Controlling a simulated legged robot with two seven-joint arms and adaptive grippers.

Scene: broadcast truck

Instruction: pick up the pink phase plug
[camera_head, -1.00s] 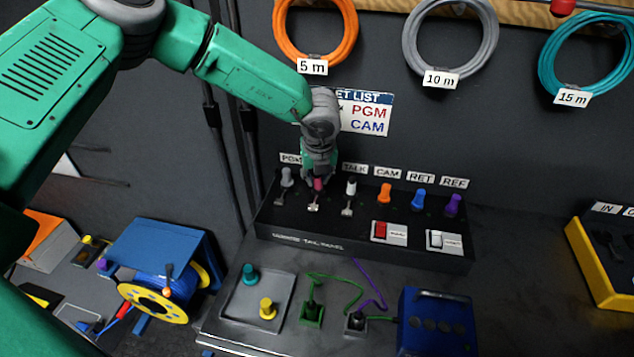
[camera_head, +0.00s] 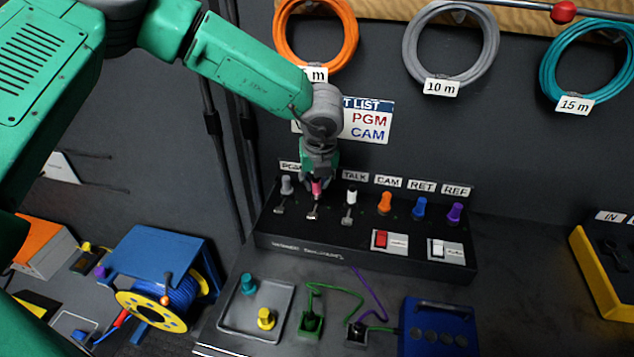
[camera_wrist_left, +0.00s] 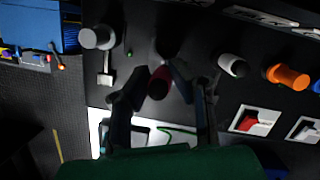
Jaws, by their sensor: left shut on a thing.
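The pink phase plug (camera_head: 316,188) stands in the black sloped panel (camera_head: 360,243), second from the left in the row of plugs. My left gripper (camera_head: 317,180) reaches down over it from above and is shut on it. In the left wrist view the plug (camera_wrist_left: 159,82) shows dark pink between the two dark fingers of my left gripper (camera_wrist_left: 163,90). I cannot tell whether its lower end is still seated in the panel. My right gripper is not in view.
A grey plug (camera_head: 286,185) and a white plug (camera_head: 351,195) stand close on either side. Orange (camera_head: 384,203), blue (camera_head: 419,208) and purple (camera_head: 454,212) plugs follow to the right. A tray (camera_head: 277,312) and a blue box (camera_head: 438,330) sit in front. Cable coils hang behind.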

